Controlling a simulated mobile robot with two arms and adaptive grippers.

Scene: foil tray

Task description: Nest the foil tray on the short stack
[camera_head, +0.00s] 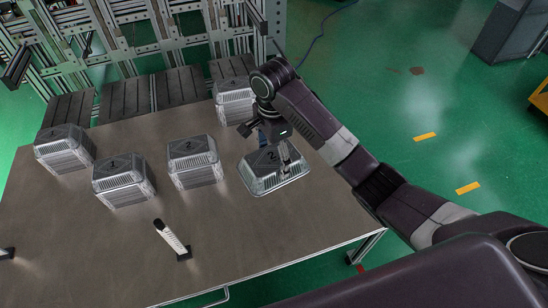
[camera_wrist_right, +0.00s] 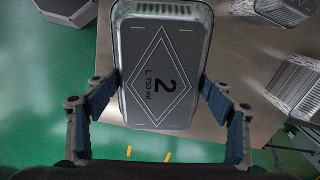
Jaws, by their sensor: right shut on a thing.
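The foil tray (camera_head: 262,188) has a dark top marked 2 and lies at the table's right side in the head view. In the right wrist view the tray (camera_wrist_right: 160,75) fills the middle, with its "2 L 750 ml" print showing. My right gripper (camera_head: 275,147) is above the tray, with its blue-padded fingers on opposite sides of the rim. It is shut on the tray. I cannot tell whether the tray touches the table. A foil stack marked 2 (camera_head: 196,165) stands just left of it. Which stack is the short one is not clear. My left gripper is not in view.
Other foil stacks stand at the centre left (camera_head: 124,185), far left (camera_head: 64,152) and back (camera_head: 234,104) of the table (camera_head: 240,235). A small upright white-and-black stand (camera_head: 172,238) is near the front. Metal racks (camera_head: 150,45) line the back. The front right tabletop is clear.

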